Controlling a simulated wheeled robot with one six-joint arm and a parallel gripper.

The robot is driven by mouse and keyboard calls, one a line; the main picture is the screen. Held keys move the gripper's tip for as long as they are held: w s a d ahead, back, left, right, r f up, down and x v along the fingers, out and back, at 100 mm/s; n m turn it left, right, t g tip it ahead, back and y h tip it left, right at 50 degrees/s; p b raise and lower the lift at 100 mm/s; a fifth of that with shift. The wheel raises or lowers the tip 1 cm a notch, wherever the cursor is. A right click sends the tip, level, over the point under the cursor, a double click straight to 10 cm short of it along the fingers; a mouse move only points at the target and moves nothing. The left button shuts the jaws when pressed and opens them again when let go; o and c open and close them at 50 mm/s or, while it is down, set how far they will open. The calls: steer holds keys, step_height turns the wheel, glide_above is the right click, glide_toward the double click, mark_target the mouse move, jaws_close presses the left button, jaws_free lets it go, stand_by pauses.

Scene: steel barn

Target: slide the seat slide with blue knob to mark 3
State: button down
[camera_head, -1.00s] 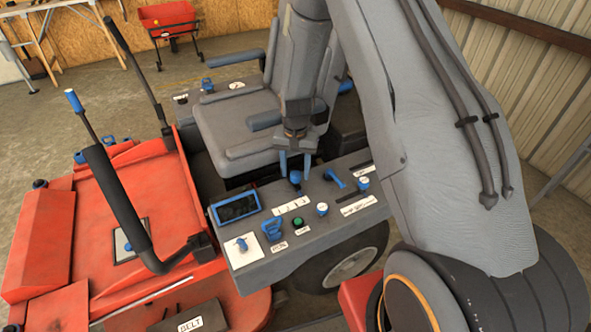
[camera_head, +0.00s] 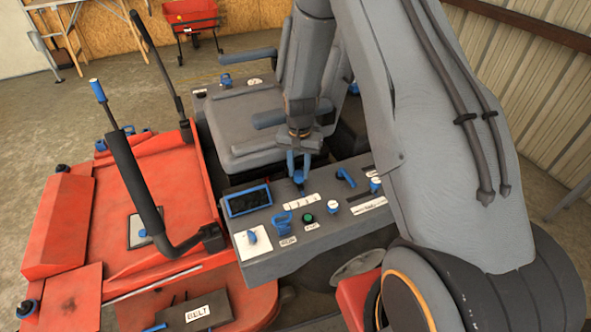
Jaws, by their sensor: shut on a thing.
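The slide's blue knob (camera_head: 299,178) stands on the grey side console (camera_head: 290,255), just behind a white strip with small marks (camera_head: 301,199). The marks are too small to read, so I cannot tell which one the knob is at. My gripper (camera_head: 299,174) reaches down from above, its two blue fingers closed around the knob. The fingers partly hide the knob and its slot.
Beside the knob are a blue lever (camera_head: 346,177), a white-topped knob (camera_head: 333,207), a green button (camera_head: 307,218), a blue handle (camera_head: 283,221) and a blue-framed screen (camera_head: 248,201).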

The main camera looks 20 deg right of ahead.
steer(key=shift+d, duration=0.25)
steer(key=c, duration=1.3)
jaws_free()
steer(key=shift+c, duration=0.2)
steer(key=shift+a, duration=0.1)
step_height(320, 180, up, 7)
steer(key=shift+f+b, duration=0.1)
steer(key=shift+b, duration=0.65)
steer(key=shift+r, duration=0.5)
